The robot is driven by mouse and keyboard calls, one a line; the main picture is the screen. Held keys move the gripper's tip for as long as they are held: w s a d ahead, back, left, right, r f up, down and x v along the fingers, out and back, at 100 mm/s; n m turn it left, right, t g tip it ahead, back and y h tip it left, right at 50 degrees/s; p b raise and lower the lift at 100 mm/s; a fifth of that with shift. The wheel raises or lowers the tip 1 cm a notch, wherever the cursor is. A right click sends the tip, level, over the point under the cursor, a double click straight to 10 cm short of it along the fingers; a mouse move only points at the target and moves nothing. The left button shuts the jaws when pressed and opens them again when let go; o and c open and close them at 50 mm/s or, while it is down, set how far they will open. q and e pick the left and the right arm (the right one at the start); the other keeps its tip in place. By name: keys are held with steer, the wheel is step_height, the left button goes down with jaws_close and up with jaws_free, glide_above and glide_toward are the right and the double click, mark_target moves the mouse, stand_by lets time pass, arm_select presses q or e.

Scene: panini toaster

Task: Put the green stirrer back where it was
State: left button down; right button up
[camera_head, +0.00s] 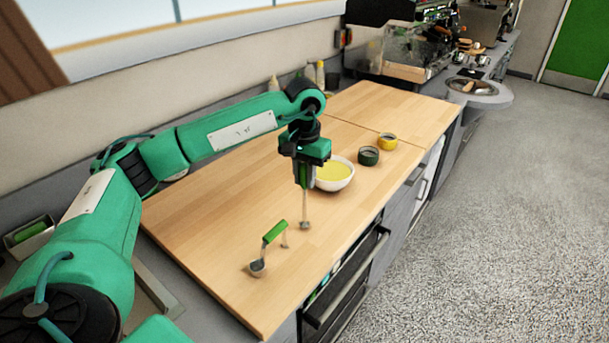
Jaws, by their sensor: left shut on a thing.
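My left gripper (304,178) points straight down over the wooden worktop, near the white bowl. It is shut on the green stirrer (304,208), which hangs upright below it. The stirrer shows as a thin shaft with a small pale end. Its handle is mostly hidden between the fingers. I cannot tell whether its tip touches the wood. My right gripper is not in view.
A white bowl (347,187) of yellow liquid stands right of the stirrer. A green-handled ladle (274,232) is in front of it, to the left. A dark green pot (369,156) and a yellow pot (388,141) stand farther back. The worktop (205,230) is clear at left.

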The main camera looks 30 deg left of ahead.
arm_select(q)
steer(key=shift+f+b, duration=0.4)
steer(key=shift+f, duration=0.05)
steer(key=c, duration=1.2)
jaws_free()
steer(key=shift+o, duration=0.2)
steer(key=shift+r, duration=0.1)
steer(key=shift+r+p, duration=0.85)
steer(key=shift+r, duration=0.6)
